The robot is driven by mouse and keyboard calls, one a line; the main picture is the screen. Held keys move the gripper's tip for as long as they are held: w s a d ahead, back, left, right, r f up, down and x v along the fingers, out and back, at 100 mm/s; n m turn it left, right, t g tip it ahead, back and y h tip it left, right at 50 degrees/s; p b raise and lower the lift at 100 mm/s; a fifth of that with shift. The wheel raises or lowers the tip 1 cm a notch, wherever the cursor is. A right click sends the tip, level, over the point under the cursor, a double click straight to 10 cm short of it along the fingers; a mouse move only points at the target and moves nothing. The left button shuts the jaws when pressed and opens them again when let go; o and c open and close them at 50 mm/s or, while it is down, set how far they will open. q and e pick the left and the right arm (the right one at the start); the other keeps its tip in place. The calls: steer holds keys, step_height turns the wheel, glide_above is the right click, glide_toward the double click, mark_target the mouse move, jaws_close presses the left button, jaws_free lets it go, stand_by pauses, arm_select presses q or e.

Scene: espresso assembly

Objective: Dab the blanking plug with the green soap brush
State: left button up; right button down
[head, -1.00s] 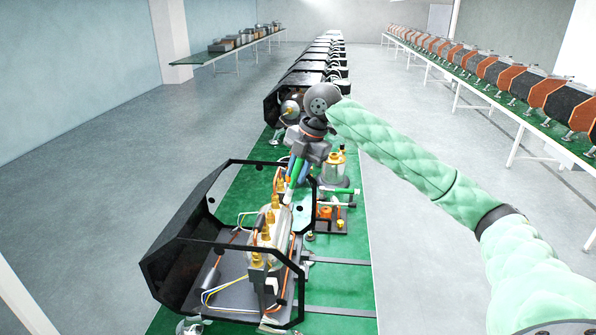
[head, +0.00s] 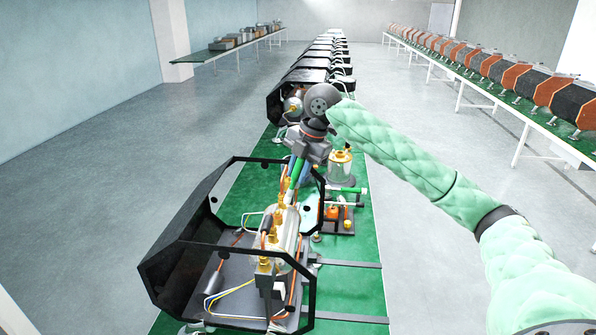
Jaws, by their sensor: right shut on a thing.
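My right gripper (head: 303,168) is shut on a green-handled brush (head: 296,170). It holds the brush tilted, lower end down, over the open black machine frame. The brush's lower end is close to a row of brass fittings (head: 275,225) on the boiler (head: 287,235). I cannot tell whether it touches any of them. I cannot make out the blanking plug for certain among these fittings. My left gripper is not in view.
The black machine frame (head: 185,215) stands on the green bench (head: 355,290). To its right are a glass jar with a brass top (head: 340,167), a green rod with a pale end (head: 345,190) and small orange parts (head: 332,212). More machines line the bench behind.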

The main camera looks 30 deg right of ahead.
steer(key=shift+s+f, duration=0.25)
steer(key=shift+w+f+b, duration=0.15)
steer(key=shift+f+b, duration=0.25)
steer(key=shift+b, duration=0.1)
steer(key=shift+f, duration=0.55)
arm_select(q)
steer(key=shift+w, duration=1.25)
arm_select(e)
step_height(320, 180, down, 2)
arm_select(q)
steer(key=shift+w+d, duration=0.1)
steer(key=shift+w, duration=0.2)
